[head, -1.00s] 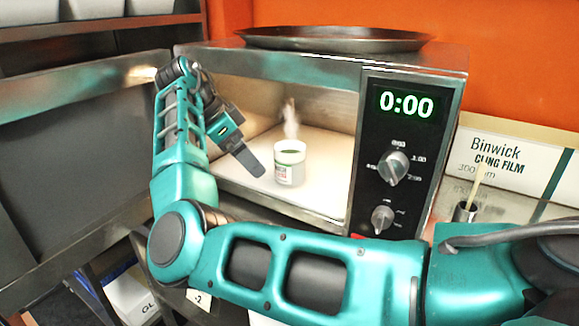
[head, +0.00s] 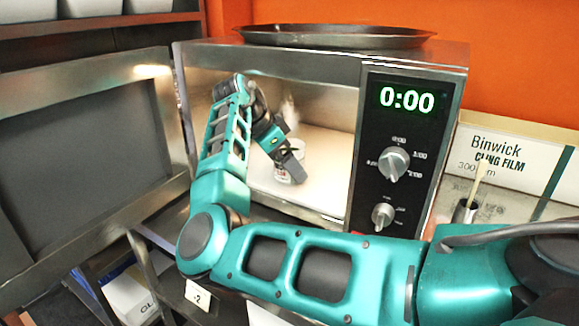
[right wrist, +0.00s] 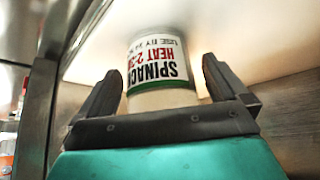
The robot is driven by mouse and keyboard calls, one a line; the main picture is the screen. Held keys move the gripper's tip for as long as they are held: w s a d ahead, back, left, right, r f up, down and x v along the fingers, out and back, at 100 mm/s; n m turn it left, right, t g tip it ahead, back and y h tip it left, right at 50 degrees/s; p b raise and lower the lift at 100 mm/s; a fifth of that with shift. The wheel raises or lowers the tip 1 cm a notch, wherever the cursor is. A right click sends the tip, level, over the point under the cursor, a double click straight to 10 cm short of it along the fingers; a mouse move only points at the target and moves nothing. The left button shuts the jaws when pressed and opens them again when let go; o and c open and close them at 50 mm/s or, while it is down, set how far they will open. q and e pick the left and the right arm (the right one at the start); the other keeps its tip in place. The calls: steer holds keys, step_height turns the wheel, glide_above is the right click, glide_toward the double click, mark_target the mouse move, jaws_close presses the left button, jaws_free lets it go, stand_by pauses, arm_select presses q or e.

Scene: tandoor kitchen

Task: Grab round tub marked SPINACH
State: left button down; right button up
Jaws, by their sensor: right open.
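The round tub marked SPINACH (right wrist: 160,85) is white with a green and red printed label. It stands on the light floor of the open microwave, and steam rises above it in the head view (head: 281,174). My right gripper (right wrist: 160,66) is open, with one finger on each side of the tub in the right wrist view. Contact of the fingers with the tub cannot be told. In the head view my right gripper (head: 293,170) hides part of the tub. My left gripper is not in view.
The microwave door (head: 80,150) stands open to the left. The control panel (head: 398,150) reads 0:00. A dark round pan (head: 335,37) rests on top. A cling film box (head: 510,160) and a small holder (head: 464,211) are at the right.

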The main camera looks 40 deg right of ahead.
steer(key=c, duration=1.2)
steer(key=shift+r, duration=0.1)
steer(key=shift+c, duration=0.6)
